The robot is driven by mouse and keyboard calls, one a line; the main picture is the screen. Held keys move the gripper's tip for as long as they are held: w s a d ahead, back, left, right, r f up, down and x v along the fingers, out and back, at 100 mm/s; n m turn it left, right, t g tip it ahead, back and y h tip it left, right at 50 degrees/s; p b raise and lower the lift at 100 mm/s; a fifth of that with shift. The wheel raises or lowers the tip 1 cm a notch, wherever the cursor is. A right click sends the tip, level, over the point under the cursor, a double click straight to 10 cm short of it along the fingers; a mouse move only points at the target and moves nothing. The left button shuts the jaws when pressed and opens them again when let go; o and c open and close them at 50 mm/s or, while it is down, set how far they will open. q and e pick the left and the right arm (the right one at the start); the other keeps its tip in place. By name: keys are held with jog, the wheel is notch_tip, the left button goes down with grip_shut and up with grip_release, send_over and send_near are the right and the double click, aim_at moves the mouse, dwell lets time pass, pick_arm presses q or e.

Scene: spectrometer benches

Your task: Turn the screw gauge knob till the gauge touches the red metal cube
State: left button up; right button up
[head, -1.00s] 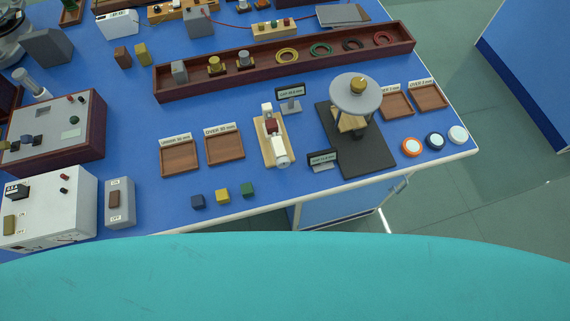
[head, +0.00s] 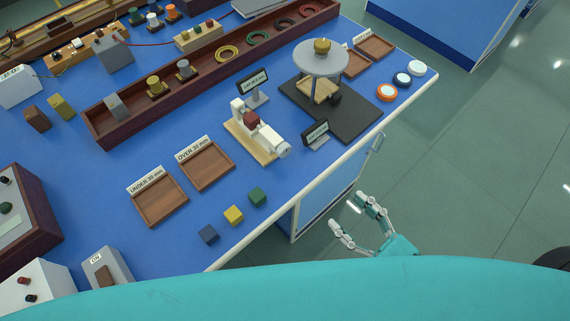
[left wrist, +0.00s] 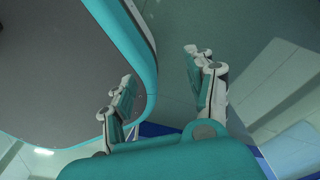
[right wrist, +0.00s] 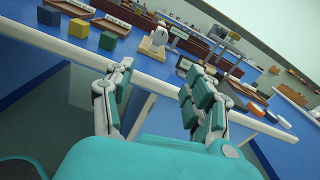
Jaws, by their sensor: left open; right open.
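The white screw gauge (head: 259,132) lies on a light wooden base on the blue bench in the head view. The dark red cube (head: 251,119) sits in its frame; I cannot tell whether a gap is left. Its knob (head: 283,150) points toward the bench's front edge. The gauge also shows in the right wrist view (right wrist: 153,42). My right gripper (head: 345,216) is open and empty, off the bench and in front of its edge. My left gripper (left wrist: 160,68) is open and empty in the left wrist view, with floor and my own body around it.
Blue (head: 208,234), yellow (head: 233,215) and green (head: 257,197) cubes lie near the front edge. Two wooden trays (head: 160,209) are left of the gauge. A round-topped stand (head: 320,62) and a small display (head: 316,133) are to its right.

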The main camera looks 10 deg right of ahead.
jog(key=p, duration=0.5)
send_near(286, 152)
jog(key=shift+n, duration=0.3)
jog(key=x, duration=0.7)
jog(key=shift+w+a, duration=0.15)
jog(key=shift+w, duration=0.25)
jog(key=shift+w+a+f, duration=0.15)
jog(key=shift+w+a, duration=0.15)
jog(key=shift+w, duration=0.1)
pick_arm(q)
jog(key=r, duration=0.5)
jog(key=shift+s+d+r, duration=0.15)
jog(key=shift+s+d, duration=0.05)
jog(key=shift+d, duration=0.05)
pick_arm(e)
grip_shut()
